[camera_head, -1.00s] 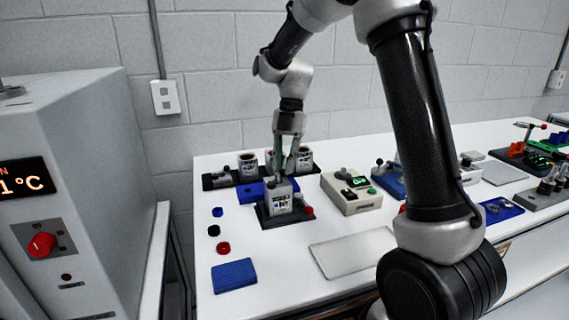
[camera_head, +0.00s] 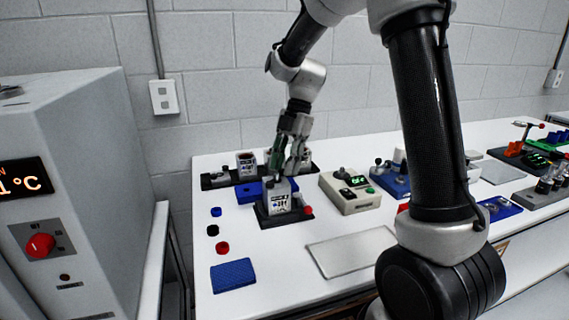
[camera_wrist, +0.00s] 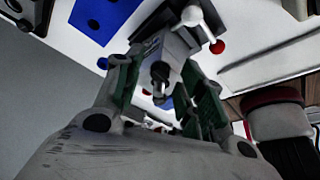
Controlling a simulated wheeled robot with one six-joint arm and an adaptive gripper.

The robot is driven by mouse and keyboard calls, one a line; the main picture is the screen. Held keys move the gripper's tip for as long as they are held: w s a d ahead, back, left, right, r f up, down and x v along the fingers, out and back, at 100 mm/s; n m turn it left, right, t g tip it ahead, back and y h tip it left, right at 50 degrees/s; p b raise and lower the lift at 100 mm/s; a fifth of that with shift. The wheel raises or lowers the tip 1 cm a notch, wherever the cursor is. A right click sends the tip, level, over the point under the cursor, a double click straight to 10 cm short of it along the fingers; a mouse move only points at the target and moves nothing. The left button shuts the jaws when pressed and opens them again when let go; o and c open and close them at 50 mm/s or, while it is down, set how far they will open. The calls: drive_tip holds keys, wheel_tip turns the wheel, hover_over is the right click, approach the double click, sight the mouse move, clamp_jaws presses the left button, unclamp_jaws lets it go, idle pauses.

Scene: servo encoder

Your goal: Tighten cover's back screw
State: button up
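The grey servo unit with a printed label (camera_head: 279,204) sits on a black fixture (camera_head: 270,222) with a red knob beside it. My gripper (camera_head: 289,168) is over the unit's top, pointing down. In the wrist view its two green-padded fingers (camera_wrist: 160,75) stand apart, either side of a grey body with a dark round part (camera_wrist: 160,71) between or beyond them. I cannot tell whether they touch it. The cover and its back screw cannot be made out separately; the fingers hide part of the unit's top.
A blue tray (camera_head: 247,193) and a black rack with other units (camera_head: 246,162) lie behind. Small caps and a blue pad (camera_head: 233,275) lie front left. A bare grey plate (camera_head: 350,251) lies front right.

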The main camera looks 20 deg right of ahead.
drive_tip(key=v, duration=1.2)
drive_tip(key=shift+a, duration=0.1)
drive_tip(key=a+f+n, duration=0.1)
drive_tip(key=f, duration=0.2)
drive_tip(key=s+a+f+n+h, duration=0.1)
drive_tip(key=f+n, duration=0.1)
drive_tip(key=f, duration=0.2)
drive_tip(key=s+a+f+n+g, duration=0.1)
drive_tip(key=a+f, duration=0.1)
drive_tip(key=f, duration=0.2)
drive_tip(key=shift+s+a+n, duration=0.1)
drive_tip(key=shift+n, duration=0.2)
clamp_jaws()
